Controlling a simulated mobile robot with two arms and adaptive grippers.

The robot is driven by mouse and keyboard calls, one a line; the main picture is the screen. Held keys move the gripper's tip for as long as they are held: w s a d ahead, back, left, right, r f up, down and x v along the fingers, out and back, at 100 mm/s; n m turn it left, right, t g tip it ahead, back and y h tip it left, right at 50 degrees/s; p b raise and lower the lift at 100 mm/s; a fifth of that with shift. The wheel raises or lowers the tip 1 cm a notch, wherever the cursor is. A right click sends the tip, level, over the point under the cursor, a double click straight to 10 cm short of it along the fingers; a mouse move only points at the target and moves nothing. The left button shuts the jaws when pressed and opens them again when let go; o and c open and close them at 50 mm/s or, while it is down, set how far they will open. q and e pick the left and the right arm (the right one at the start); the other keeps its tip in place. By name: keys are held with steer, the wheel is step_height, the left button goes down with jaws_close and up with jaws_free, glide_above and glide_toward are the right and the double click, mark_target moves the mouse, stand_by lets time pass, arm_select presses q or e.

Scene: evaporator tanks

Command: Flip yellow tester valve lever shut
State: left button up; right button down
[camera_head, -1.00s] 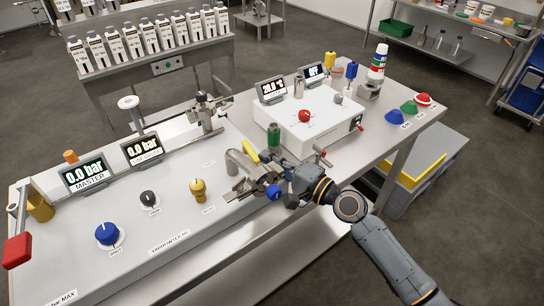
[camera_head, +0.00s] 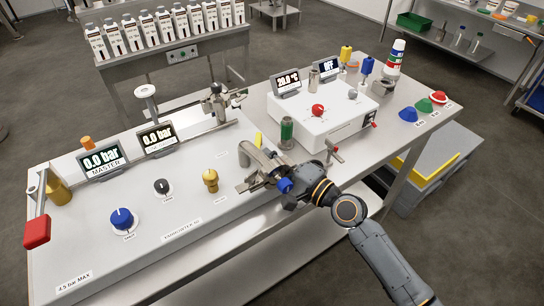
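The yellow lever (camera_head: 258,139) shows as a thin upright strip just behind the silver bent pipe (camera_head: 250,157), at the right end of the long grey panel. Its lower part is hidden by the pipe and my gripper. My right gripper (camera_head: 255,177) is at the pipe and lever, with its fingers over the panel's right edge. The metal fingers blend with the silver fittings, so I cannot tell whether they are open or shut, or touch the lever. A blue round part (camera_head: 285,185) sits beside the fingers. My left gripper is not in view.
A green cylinder (camera_head: 287,132) stands close behind my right gripper. A white box (camera_head: 325,120) with a red knob is to the right, with a small red-tipped valve (camera_head: 334,148) at its front. Gauges read 0.0 bar. The panel around the brass knob (camera_head: 210,181) is clear.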

steer(key=v, duration=1.2)
